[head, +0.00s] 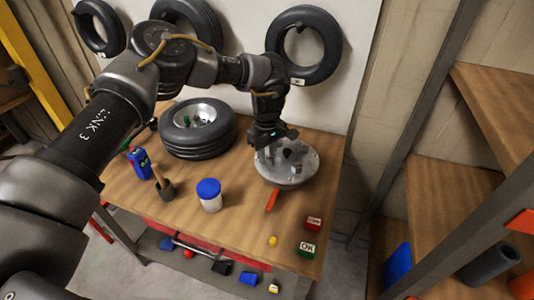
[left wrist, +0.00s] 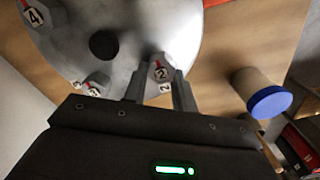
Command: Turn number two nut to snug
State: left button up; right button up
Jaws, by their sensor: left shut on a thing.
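The round grey hub (head: 288,172) lies flat on the right part of the workbench, with studs and nuts on its face. In the left wrist view the hub (left wrist: 125,20) fills the upper left. The number two nut (left wrist: 162,70), a grey hex with a red line and a "2" label, sits between the fingers of my left gripper (left wrist: 158,88), which is shut on it. The number four nut (left wrist: 39,16) shows at upper left. My right gripper is not in view.
A tyre on a wheel (head: 197,146) lies left of the hub. A blue-lidded white jar (head: 209,196), a blue meter (head: 140,163) and a brush in a dark cup (head: 165,187) stand on the workbench (head: 185,235). An orange-red bar (head: 272,201) lies before the hub. Shelves stand right.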

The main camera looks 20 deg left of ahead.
aim_at(267, 157)
pick_arm(q)
jog(key=o, duration=1)
jog(key=shift+r, duration=0.1)
jog(key=shift+r, duration=0.25)
notch_tip(267, 157, up, 10)
jog(key=b, duration=0.2)
jog(key=shift+r, duration=0.15)
